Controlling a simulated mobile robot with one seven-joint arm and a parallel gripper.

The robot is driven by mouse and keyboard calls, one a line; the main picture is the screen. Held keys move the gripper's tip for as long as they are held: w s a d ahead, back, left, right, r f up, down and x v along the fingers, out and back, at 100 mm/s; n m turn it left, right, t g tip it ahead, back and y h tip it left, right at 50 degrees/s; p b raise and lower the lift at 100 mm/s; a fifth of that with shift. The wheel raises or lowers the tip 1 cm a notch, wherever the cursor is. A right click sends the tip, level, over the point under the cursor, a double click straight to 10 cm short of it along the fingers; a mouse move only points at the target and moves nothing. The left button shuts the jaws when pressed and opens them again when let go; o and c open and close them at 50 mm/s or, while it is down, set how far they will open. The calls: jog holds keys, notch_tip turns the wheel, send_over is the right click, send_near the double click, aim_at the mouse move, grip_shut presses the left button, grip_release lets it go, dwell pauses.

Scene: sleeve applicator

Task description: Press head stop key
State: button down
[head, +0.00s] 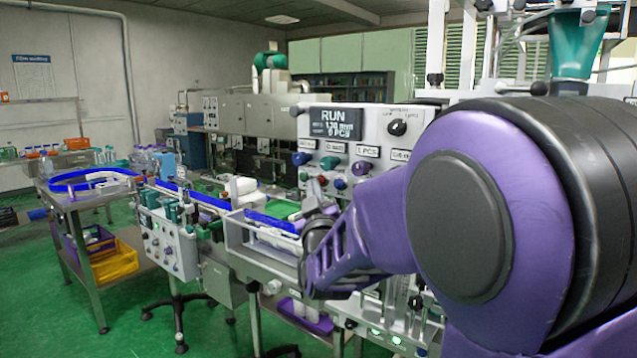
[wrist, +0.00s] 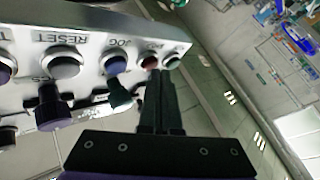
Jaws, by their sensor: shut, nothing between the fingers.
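In the wrist view a grey control panel (wrist: 95,42) carries a row of round keys with upside-down labels. A red key (wrist: 150,62) sits near the panel's right end, between a blue key (wrist: 116,66) labelled JOG and a dark key (wrist: 172,62). The red key's label is too small to read surely. My gripper (wrist: 159,76) is shut and empty, its fingertips just by the red key; I cannot tell whether they touch it. In the head view my purple arm covers much of the machine, and the fingertips cannot be made out.
A grey key (wrist: 65,64) labelled RESET and dark knobs (wrist: 52,108) stand out from the panel. In the head view a display (head: 335,122) reads RUN above more knobs. A conveyor (head: 200,196) runs left to a metal table (head: 84,197). Green floor is open at lower left.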

jog(key=shift+w+d, duration=0.2)
jog(key=shift+w, duration=0.05)
dwell(0.6)
jog(key=shift+s+a+b, duration=0.5)
jog(key=shift+s+b, duration=0.05)
jog(key=shift+s, duration=0.15)
jog(key=s+a, duration=0.1)
jog(key=s, duration=0.1)
jog(key=s+a, duration=0.2)
jog(key=shift+b, duration=0.35)
dwell(0.4)
